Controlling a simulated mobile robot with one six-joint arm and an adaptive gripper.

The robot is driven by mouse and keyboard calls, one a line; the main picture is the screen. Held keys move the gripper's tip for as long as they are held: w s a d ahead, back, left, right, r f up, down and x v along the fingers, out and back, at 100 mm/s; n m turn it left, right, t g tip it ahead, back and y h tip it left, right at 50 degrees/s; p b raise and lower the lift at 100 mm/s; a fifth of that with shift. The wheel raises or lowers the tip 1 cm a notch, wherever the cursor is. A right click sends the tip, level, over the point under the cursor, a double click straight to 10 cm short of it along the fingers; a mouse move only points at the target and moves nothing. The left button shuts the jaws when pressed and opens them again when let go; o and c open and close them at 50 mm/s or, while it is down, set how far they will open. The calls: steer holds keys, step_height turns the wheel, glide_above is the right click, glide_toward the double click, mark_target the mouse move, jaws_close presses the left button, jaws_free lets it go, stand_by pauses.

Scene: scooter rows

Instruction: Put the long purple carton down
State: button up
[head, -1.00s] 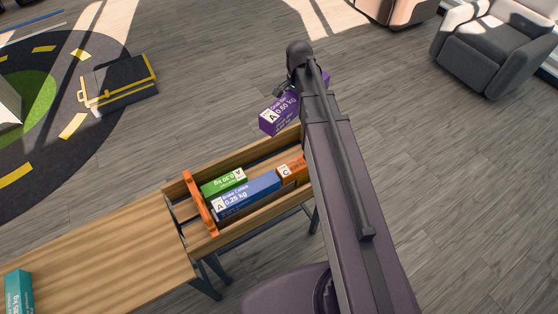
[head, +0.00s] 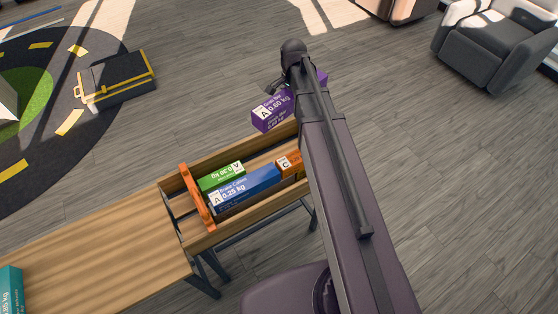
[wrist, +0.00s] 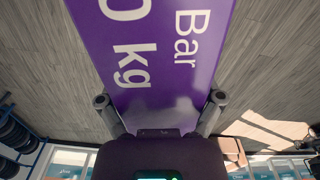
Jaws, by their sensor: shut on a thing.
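The long purple carton (head: 272,112) is held in the air beyond the far side of the wooden trough in the head view. Its label shows an A and 0.60 kg. In the wrist view the purple carton (wrist: 150,45) fills the upper middle, with "Bar" and "kg" readable. My gripper (wrist: 160,110) has a finger on each side of it and is shut on it. In the head view my arm hides the gripper's fingers and part of the carton.
The wooden trough (head: 225,238) holds a green carton (head: 222,176), a blue carton (head: 245,188) and an orange carton (head: 288,164). An orange divider (head: 197,197) stands at its left end. A teal carton (head: 10,290) lies on the wooden table (head: 110,245). A black case (head: 122,82) is on the floor.

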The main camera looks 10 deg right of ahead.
steer(key=w+a+f+m+b, duration=0.1)
steer(key=a+f+b, duration=0.3)
steer(key=f+b, duration=0.7)
steer(key=shift+w+a+f+m+b, duration=0.15)
steer(key=shift+a+f+m+b, duration=0.2)
steer(key=shift+f+m, duration=0.55)
steer(key=shift+d+f, duration=0.1)
steer(key=shift+f, duration=0.1)
steer(key=b, duration=1.4)
glide_above(278, 156)
step_height(278, 156, down, 13)
steer(key=shift+f, duration=0.15)
steer(key=shift+f, duration=0.1)
steer(key=shift+f+b, duration=2.05)
steer(key=shift+f, duration=0.15)
steer(key=shift+f, duration=0.1)
steer(key=o, duration=1.1)
steer(key=shift+c, duration=0.2)
